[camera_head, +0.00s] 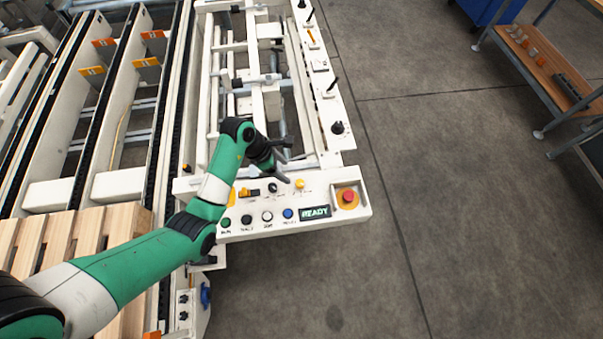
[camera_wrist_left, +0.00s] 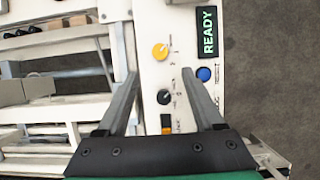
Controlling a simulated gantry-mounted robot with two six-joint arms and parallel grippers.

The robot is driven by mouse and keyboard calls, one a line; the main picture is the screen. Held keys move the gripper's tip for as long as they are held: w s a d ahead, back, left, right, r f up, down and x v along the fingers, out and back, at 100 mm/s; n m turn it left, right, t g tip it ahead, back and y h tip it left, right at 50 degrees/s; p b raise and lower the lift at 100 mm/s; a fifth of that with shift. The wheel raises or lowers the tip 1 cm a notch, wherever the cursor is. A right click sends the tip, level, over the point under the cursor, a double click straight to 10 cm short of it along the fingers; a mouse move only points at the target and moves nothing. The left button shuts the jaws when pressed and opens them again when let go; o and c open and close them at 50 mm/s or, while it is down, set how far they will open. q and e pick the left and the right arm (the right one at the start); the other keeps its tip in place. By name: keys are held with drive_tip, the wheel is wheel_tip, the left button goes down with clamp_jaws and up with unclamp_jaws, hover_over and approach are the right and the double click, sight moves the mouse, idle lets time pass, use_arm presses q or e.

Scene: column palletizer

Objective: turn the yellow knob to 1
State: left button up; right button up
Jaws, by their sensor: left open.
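The yellow knob (camera_wrist_left: 160,51) sits on the white control panel, with small marks beside it that are too small to read. It also shows in the head view (camera_head: 299,184), just right of my left gripper. My left gripper (camera_head: 284,168) is over the panel's upper edge. In the left wrist view my left gripper (camera_wrist_left: 158,82) is open and empty, its fingers apart on either side of a black knob (camera_wrist_left: 164,97). The yellow knob lies beyond the fingertips, and I see no contact with it. My right gripper is not in view.
The panel also carries a READY display (camera_head: 315,212), a red emergency button (camera_head: 348,196), a blue button (camera_head: 288,214) and several other controls. Conveyor rails (camera_head: 95,110) and a wooden pallet (camera_head: 88,225) lie to the left. Open floor (camera_head: 470,220) lies right.

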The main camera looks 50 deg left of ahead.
sight(300, 183)
use_arm(q)
drive_tip(key=b+x, duration=0.4)
drive_tip(key=x, duration=0.6)
drive_tip(key=shift+f+b, duration=0.1)
drive_tip(key=shift+b, duration=0.3)
drive_tip(key=shift+w+d+f, duration=0.2)
drive_tip(key=shift+w+f, duration=0.05)
drive_tip(key=shift+f, duration=0.25)
clamp_jaws()
